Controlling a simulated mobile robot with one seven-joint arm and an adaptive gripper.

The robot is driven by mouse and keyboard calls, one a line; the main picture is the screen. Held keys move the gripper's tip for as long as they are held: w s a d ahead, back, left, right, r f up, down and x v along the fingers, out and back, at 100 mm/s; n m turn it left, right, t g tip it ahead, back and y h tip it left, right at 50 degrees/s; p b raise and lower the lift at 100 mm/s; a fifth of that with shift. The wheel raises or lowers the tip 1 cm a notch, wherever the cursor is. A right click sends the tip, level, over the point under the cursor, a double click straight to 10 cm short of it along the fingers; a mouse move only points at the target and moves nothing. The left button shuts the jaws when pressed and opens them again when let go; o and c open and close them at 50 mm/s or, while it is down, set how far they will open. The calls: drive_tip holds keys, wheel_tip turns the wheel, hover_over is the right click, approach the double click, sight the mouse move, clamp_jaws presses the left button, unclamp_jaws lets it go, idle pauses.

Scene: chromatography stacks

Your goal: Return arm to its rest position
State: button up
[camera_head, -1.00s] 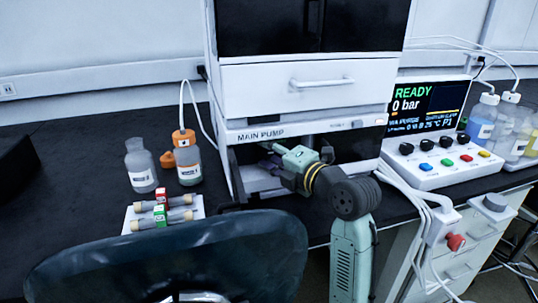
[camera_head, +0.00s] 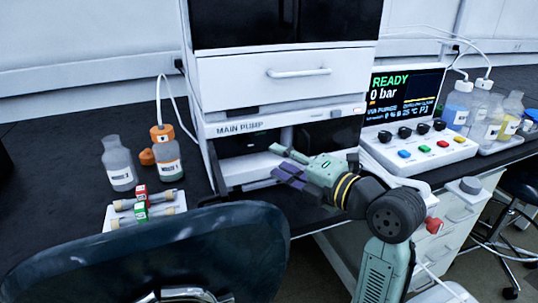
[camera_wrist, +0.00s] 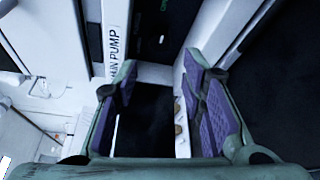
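My gripper (camera_head: 281,162) is in front of the open lower bay of the main pump (camera_head: 240,127), with its fingers pointing toward the left of the picture. In the wrist view my gripper (camera_wrist: 160,78) has its two purple-padded fingers spread wide. Nothing is held between them. My arm is bent, with its joints to the right of the pump and in front of the bench edge. The wrist view also shows the pump's front panel (camera_wrist: 116,42) beyond the fingers.
A dark chair back (camera_head: 150,255) stands close in front at left. A white tray (camera_head: 108,222) with two columns and two bottles (camera_head: 119,165) (camera_head: 166,152) are left of the pump. A control box (camera_head: 425,152) and more bottles (camera_head: 484,112) stand at right. Floor shows below the bench.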

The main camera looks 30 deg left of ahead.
drive_tip(key=shift+s+d, duration=0.15)
drive_tip(key=shift+d, duration=0.25)
